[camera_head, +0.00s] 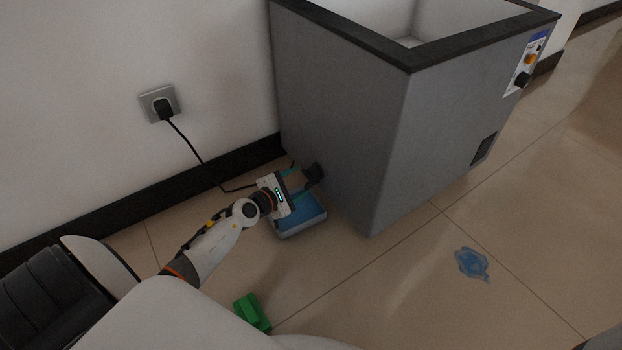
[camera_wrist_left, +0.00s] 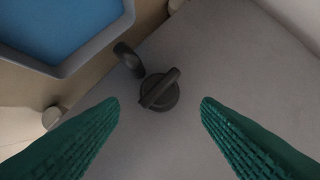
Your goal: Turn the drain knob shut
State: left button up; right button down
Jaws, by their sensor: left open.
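The drain knob (camera_wrist_left: 160,91) is a dark round knob with a raised bar grip on the grey side wall of the machine; in the left wrist view the bar slants up to the right. It also shows small and dark in the head view (camera_head: 314,173). A dark drain spout (camera_wrist_left: 129,59) sits beside it. My left gripper (camera_head: 299,178) is in front of that wall. Its two green fingers (camera_wrist_left: 160,105) are apart, one on each side of the knob, with nothing between them touching. My right gripper does not show.
The grey open-topped machine (camera_head: 345,110) stands against the wall. A tray with blue liquid (camera_head: 322,218) lies below the spout. A power cord (camera_head: 196,153) runs from the socket.

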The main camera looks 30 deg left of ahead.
aim_at(310, 175)
pick_arm(q)
jog(key=b+x, duration=0.2)
jog(key=x, duration=0.2)
jog(key=shift+w+f, duration=0.3)
jog(key=shift+w, duration=0.05)
jog(key=shift+w+d, duration=0.15)
jog(key=shift+w, duration=0.5)
jog(key=shift+c, duration=0.4)
jog(key=c, duration=0.8)
